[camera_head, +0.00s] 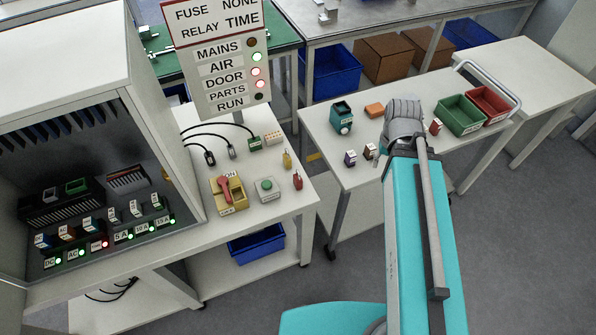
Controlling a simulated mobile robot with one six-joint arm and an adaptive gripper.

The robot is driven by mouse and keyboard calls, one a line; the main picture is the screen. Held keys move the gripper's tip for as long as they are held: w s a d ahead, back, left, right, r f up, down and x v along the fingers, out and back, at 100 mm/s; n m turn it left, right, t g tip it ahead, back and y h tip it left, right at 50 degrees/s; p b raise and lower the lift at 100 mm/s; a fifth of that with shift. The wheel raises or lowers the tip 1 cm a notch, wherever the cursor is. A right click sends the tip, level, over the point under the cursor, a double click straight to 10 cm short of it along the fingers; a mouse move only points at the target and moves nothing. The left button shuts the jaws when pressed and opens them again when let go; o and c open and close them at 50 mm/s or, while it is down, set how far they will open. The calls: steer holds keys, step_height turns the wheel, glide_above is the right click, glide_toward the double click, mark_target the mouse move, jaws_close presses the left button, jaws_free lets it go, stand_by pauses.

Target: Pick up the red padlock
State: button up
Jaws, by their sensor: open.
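A small red padlock-like piece (297,181) stands near the right edge of the white bench at the left. A similar yellow piece (287,160) stands just behind it. My gripper (380,155) is mostly hidden behind my own arm and wrist; only a small grey part shows, over the front of the separate white table at the right. It is open and well to the right of the red padlock, apart from it. Whether anything is between the fingers is hidden.
A yellow switch with a red handle (228,193) and a grey button box (267,188) stand left of the padlock. A signal board (222,62) rises behind. The right table (345,178) holds small labelled blocks and green (461,115) and red (490,103) bins. A gap separates bench and table.

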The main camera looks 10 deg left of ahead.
steer(key=shift+r+p, duration=1.1)
steer(key=shift+r, duration=0.6)
